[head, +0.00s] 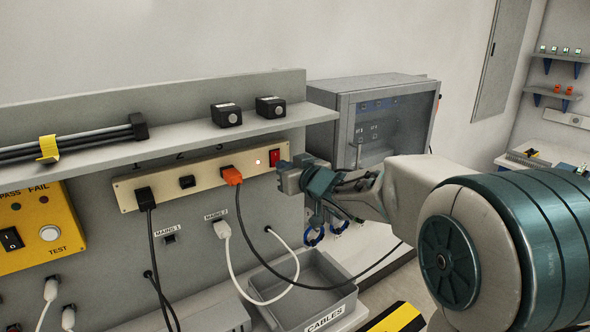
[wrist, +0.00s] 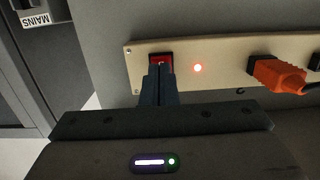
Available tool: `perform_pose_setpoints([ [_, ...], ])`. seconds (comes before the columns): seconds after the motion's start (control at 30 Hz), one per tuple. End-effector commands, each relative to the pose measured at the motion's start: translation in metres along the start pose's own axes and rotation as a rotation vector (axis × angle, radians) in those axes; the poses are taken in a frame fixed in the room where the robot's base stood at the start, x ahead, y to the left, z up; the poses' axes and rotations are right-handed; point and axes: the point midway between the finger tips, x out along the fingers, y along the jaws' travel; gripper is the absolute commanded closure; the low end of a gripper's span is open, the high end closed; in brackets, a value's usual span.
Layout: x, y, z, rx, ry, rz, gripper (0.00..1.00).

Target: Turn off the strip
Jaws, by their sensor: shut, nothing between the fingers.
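The power strip (head: 207,177) is a long beige bar on the grey back panel, with a black plug (head: 146,197) and an orange plug (head: 231,175) in it. Its red rocker switch (head: 274,156) is at the right end, beside a small glowing red light (head: 257,162). In the wrist view the switch (wrist: 160,58) is partly hidden behind my gripper's fingertips. My gripper (head: 284,163) is shut and empty, with its tips right in front of the switch. I cannot tell whether they touch it.
A shelf (head: 190,142) with black boxes (head: 270,106) juts out above the strip. A grey cabinet (head: 395,110) stands to the right. Below are a grey cable tray (head: 330,274) and loose hanging cables. A yellow test box (head: 40,232) is at the left.

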Motion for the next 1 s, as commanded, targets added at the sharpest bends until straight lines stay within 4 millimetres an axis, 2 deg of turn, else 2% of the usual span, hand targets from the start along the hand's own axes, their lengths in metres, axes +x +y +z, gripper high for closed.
perform_pose_setpoints([
  [0.17,0.007,0.0,0.0,0.0,0.0,0.001,1.0],
  [0.57,0.008,0.001,0.002,-0.001,0.006,0.002,1.0],
  [1.0,0.019,0.0,0.009,-0.001,0.136,-0.001,1.0],
])
